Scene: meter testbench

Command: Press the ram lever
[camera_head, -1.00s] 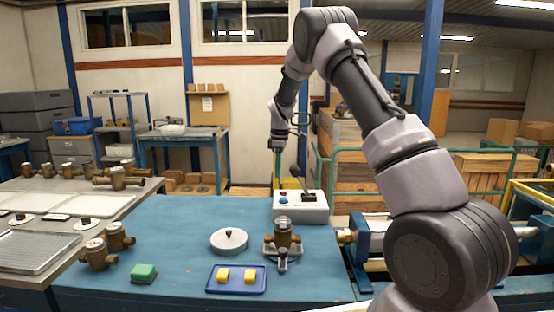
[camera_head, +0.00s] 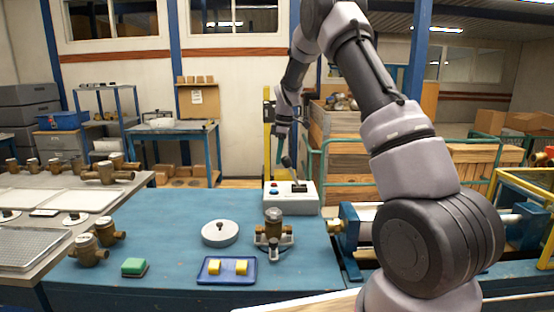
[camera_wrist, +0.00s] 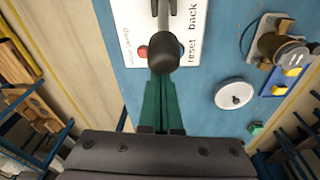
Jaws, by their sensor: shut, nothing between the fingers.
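The ram lever (camera_head: 288,164) is a dark lever with a round black knob on a white control box (camera_head: 306,204). It leans up and left from its slot. In the wrist view the lever's knob (camera_wrist: 164,54) is right at the tips of my green fingers. My gripper (camera_head: 281,148) is shut and empty, above the box beside the knob. In the wrist view my gripper (camera_wrist: 162,80) points at the knob; I cannot tell whether they touch.
The box has a red button (camera_head: 274,184) and a blue button (camera_head: 274,191). On the blue bench (camera_head: 170,230) stand a brass meter (camera_head: 273,228), a grey disc (camera_head: 220,234) and a blue tray (camera_head: 227,279) with yellow blocks. A blue clamp rig (camera_head: 362,226) stands at right.

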